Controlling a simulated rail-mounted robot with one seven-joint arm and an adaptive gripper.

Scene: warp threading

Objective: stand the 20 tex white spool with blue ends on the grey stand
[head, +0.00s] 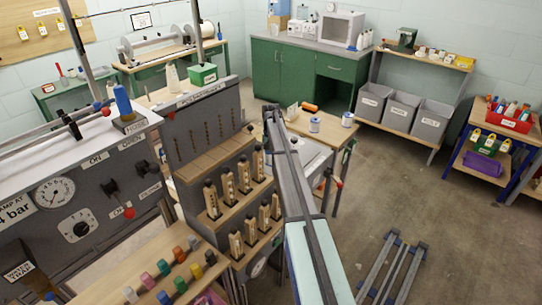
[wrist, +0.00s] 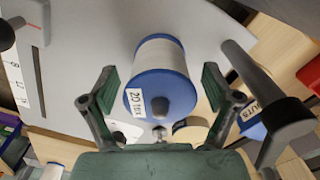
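In the wrist view, the white spool with blue ends (wrist: 158,75) has its near blue end facing the camera, with a "20 tex" label and a dark centre. My gripper (wrist: 157,92) is open, one green-grey finger on each side of the spool, with gaps showing between the fingers and it. In the head view, white spools with blue ends stand on the wooden table, one nearer (head: 315,124) and one further right (head: 347,119); their labels are too small to read. My gripper cannot be made out there at the arm's far end. I cannot tell which part is the grey stand.
A light grey plate (wrist: 80,60) lies behind the spool in the wrist view, with dark round-ended posts on both sides. An orange spool (head: 309,107) lies on the table. A rack of wooden bobbins (head: 228,185) stands left of my arm.

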